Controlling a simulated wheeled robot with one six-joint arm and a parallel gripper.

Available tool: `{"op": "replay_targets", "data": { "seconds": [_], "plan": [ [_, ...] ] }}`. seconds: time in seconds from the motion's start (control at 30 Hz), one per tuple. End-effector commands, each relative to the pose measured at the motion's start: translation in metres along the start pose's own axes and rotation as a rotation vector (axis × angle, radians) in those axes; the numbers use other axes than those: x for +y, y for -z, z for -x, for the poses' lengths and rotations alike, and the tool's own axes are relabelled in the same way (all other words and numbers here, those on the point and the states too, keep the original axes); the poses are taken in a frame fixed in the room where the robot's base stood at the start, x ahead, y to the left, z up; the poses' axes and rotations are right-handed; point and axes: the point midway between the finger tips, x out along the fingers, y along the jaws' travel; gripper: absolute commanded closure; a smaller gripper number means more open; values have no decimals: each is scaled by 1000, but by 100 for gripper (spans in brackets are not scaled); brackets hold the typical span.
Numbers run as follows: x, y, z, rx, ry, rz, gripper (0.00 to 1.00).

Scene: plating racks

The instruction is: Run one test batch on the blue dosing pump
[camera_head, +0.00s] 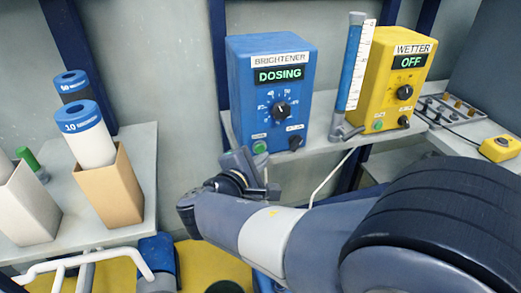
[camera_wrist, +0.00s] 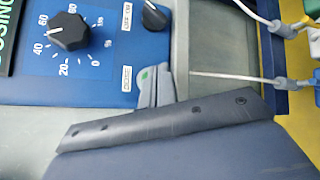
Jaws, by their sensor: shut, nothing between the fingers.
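The blue dosing pump (camera_head: 270,90) stands on a shelf, labelled BRIGHTENER, its display reading DOSING. Its black dial (camera_head: 282,109) has a printed scale; the dial also shows in the wrist view (camera_wrist: 69,31), its pointer near the middle of the scale. A green button (camera_head: 260,146) sits at the lower left of the face and a small black knob (camera_head: 296,142) at the lower right. My gripper (camera_head: 238,160) is shut and empty, just below the green button. In the wrist view its fingertips (camera_wrist: 153,82) lie beside the DOSE label and mostly hide the button; contact cannot be told.
A measuring cylinder (camera_head: 352,75) with blue contents and a white scale stands right of the pump. The yellow WETTER pump (camera_head: 393,75) reads OFF. A yellow button box (camera_head: 500,148) lies far right. Filter cartridges in holders (camera_head: 112,187) stand on the left bench.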

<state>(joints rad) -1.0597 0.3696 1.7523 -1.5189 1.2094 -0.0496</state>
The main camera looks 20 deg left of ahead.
Motion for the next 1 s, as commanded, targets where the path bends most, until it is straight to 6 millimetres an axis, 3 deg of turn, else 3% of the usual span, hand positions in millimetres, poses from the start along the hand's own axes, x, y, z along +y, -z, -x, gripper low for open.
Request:
{"op": "replay_targets", "data": {
  "seconds": [0.37, 0.8, 1.0],
  "plan": [
    [-2, -2, 3, 1, 0, -1, 100],
    [-23, -22, 32, 1, -1, -1, 100],
    [-26, -26, 36, 0, 0, 0, 100]
  ]
}}
